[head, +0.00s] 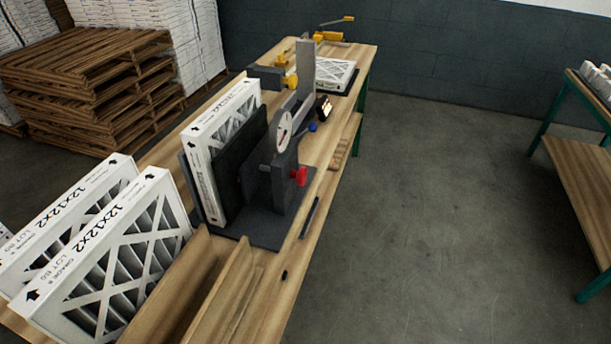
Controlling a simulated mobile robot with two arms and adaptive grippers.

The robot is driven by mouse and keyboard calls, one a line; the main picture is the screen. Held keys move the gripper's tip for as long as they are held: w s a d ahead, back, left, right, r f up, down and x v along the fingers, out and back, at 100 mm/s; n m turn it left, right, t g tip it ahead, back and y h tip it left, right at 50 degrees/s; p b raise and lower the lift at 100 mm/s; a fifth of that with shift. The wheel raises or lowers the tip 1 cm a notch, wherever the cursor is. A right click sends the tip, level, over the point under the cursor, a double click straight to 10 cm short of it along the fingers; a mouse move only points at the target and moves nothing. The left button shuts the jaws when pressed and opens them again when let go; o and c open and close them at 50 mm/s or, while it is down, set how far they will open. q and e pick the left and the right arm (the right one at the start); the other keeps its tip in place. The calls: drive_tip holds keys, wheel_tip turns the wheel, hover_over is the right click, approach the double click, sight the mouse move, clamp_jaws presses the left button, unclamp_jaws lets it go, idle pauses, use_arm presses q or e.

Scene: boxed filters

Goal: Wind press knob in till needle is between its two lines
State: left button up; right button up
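A dark press (285,185) stands on a black base plate on the wooden bench, with a filter in a white frame (212,165) upright against its left side. A red knob (299,176) sticks out of the press's right side. A round white dial (284,130) sits above it, seen at a slant. Its needle and two lines are too small to read. A smaller blue knob (313,127) lies farther back. I cannot tell which knob is the press knob. Neither of my grippers is in view.
Boxed filters (125,260) stand at the near left beside a wooden trough (215,290). Another filter (335,74) lies flat farther back, near a yellow-handled tool (330,36). Pallets (85,85) stand at left. The floor (430,200) right of the bench is clear, with another table (585,185) beyond.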

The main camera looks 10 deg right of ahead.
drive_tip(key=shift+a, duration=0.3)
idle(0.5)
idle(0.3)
